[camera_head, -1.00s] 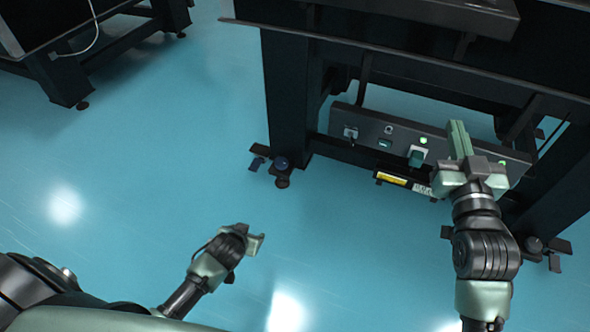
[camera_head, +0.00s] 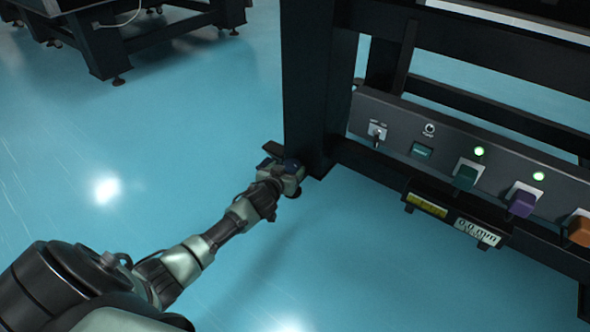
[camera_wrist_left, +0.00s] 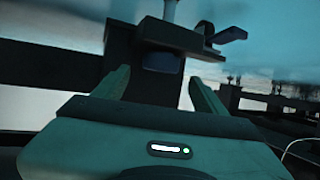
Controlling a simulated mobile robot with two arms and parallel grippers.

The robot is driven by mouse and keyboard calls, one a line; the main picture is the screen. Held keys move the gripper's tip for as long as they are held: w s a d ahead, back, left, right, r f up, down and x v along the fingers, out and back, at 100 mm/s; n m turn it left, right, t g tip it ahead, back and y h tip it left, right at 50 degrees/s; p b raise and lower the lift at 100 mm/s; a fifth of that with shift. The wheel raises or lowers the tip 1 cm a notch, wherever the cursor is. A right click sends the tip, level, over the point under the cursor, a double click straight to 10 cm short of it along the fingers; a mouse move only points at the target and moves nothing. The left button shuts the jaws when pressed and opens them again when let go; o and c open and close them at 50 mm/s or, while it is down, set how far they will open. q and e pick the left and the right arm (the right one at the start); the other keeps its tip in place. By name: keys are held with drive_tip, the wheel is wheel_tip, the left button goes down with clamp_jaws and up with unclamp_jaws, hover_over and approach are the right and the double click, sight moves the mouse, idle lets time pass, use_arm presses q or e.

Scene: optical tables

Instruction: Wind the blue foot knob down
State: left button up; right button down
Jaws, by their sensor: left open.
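The blue foot knob (camera_wrist_left: 160,63) shows dark blue in the left wrist view, under a dark bracket at the foot of the table leg. It lies ahead of and between the two spread fingers of my left gripper (camera_wrist_left: 160,82). Gaps show on both sides, and I see no clear contact. In the head view the left gripper (camera_head: 288,178) is low at the base of the leg, and the knob (camera_head: 292,164) is mostly hidden by it. My right gripper is out of both views.
The black table leg (camera_head: 312,95) rises just behind the knob. A control panel (camera_head: 397,130) with green, purple and orange knobs runs to the right. A display reading 0.0 mm (camera_head: 477,233) hangs below it. Another table (camera_head: 105,50) stands at the back left. The floor between is clear.

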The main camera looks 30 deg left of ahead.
sight(292, 164)
use_arm(q)
drive_tip(key=b+x, duration=0.2)
drive_tip(key=x, duration=0.2)
drive_tip(key=shift+f+b, duration=0.25)
drive_tip(key=shift+b, duration=0.05)
drive_tip(key=shift+w+a+f+b, duration=0.15)
drive_tip(key=shift+w+b, duration=0.15)
drive_tip(key=shift+w, duration=0.3)
